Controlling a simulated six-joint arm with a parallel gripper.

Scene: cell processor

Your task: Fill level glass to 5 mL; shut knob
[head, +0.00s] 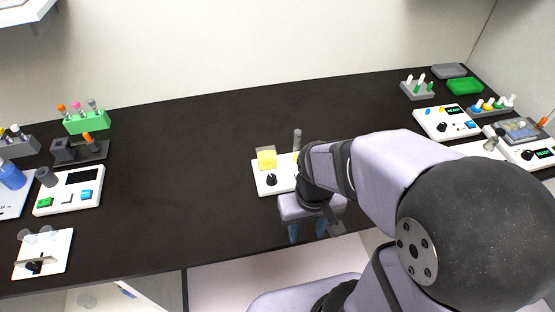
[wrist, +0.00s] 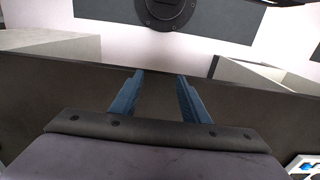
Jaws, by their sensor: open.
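A white unit (head: 262,188) stands near the bench's front edge in the head view. It carries a clear vessel with yellow contents (head: 266,158), a black knob (head: 271,180) and an upright narrow glass (head: 297,140), which looks like the level glass. A little yellow shows low in this glass; its scale is too small to read. My arm hides the unit's right side. My gripper (head: 320,231) is just right of and in front of the unit, apart from the knob. In the wrist view its blue fingers (wrist: 155,88) are spread with nothing between them.
A white plate with a black-handled part (head: 34,266) and a control box (head: 68,190) stand at left. A green rack (head: 86,122) is behind them. More devices and a white control box (head: 446,122) stand at right. The middle bench (head: 180,165) is clear.

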